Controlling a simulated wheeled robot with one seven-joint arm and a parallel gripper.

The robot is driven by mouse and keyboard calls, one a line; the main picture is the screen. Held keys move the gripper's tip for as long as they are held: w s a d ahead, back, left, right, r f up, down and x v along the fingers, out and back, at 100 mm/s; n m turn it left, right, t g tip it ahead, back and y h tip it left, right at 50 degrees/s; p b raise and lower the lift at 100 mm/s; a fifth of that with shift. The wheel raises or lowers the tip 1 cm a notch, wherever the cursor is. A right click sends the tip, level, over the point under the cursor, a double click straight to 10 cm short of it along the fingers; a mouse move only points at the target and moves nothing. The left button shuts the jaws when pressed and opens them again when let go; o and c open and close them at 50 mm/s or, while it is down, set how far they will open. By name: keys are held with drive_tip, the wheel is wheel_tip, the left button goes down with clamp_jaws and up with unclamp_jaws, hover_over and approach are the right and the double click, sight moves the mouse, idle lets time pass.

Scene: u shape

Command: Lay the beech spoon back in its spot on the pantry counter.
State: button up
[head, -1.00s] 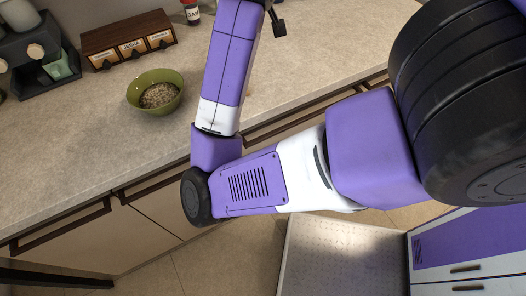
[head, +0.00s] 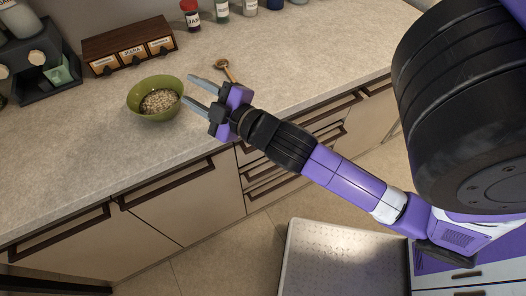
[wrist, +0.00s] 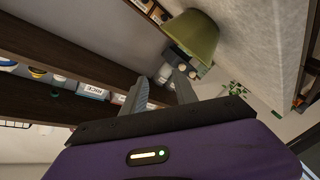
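The beech spoon (head: 226,70) lies on the pantry counter (head: 300,62), behind my gripper and to the right of the green bowl. My gripper (head: 190,89) is open and empty, its two grey fingers pointing left beside the bowl's right side. In the wrist view, the open fingers of my gripper (wrist: 161,90) show with nothing between them. The spoon does not show clearly in the wrist view.
A green bowl (head: 136,104) of grain stands left of my fingers and also shows in the wrist view (wrist: 192,36). A small drawer box (head: 128,46), a coffee machine (head: 30,60) and several jars (head: 190,14) line the back. The counter's right part is clear.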

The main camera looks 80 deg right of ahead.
drive_tip(key=s+a+f+m+y, duration=0.2)
drive_tip(key=s+a+f+y, duration=0.1)
drive_tip(key=s+a, duration=0.6)
drive_tip(key=s+a+f+m+g+y, duration=0.1)
drive_tip(key=s+a+f+m+y, duration=0.2)
drive_tip(key=s+a, duration=0.7)
wheel_tip(320, 180, down, 2)
drive_tip(key=shift+a+f+y, duration=0.1)
drive_tip(key=shift+a+y, duration=0.6)
drive_tip(key=shift+a, duration=0.15)
